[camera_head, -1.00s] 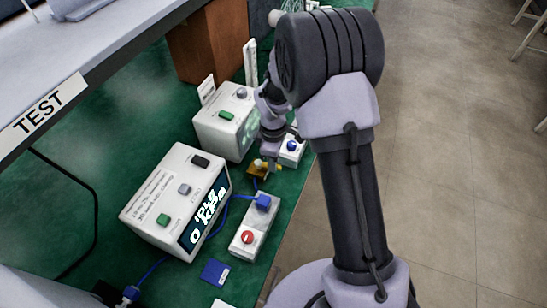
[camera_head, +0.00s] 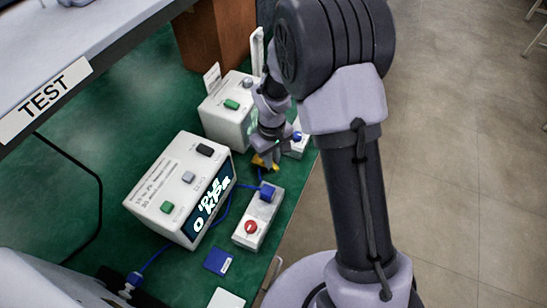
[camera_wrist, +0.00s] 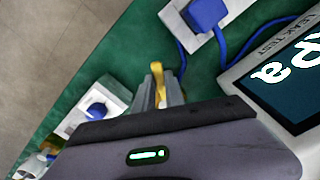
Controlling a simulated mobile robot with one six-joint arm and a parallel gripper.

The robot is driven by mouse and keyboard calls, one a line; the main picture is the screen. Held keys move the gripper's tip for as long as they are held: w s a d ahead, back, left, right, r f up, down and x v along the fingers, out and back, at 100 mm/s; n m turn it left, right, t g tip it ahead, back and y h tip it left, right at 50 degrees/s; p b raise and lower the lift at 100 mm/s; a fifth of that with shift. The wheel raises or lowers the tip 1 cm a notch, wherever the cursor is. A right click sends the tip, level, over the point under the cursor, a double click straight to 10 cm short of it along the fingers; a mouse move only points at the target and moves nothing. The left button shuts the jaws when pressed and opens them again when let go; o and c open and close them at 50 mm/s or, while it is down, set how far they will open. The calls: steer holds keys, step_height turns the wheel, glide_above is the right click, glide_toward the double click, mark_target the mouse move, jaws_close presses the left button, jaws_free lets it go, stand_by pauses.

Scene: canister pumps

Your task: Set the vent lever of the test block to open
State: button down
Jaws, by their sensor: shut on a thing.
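My gripper (camera_head: 268,156) is shut on a small yellow piece (camera_wrist: 158,82), which stands up between its two fingers in the wrist view. The yellow piece (camera_head: 263,161) is partly hidden by the fingers in the head view. I cannot tell for sure whether it is the vent lever, or what its lower end is fixed to. A pale block (camera_head: 245,236) with a red round knob (camera_head: 251,227) and a blue fitting (camera_head: 267,193) lies nearer to me. A second pale block (camera_head: 298,150) with a blue knob is beyond the gripper.
A white leak-test box (camera_head: 165,188) with a lit display reading IDLE and 0 kPa stands left of the pale block. Another white box (camera_head: 222,113) is behind it. A blue tube (camera_wrist: 182,58) passes close to the fingers. A blue card (camera_head: 219,261) lies in front on the green bench.

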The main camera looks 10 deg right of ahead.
steer(key=shift+a, duration=0.1)
stand_by(0.4)
steer(key=c, duration=1.4)
jaws_free()
step_height(320, 180, up, 17)
steer(key=p, duration=0.6)
steer(key=shift+r, duration=0.2)
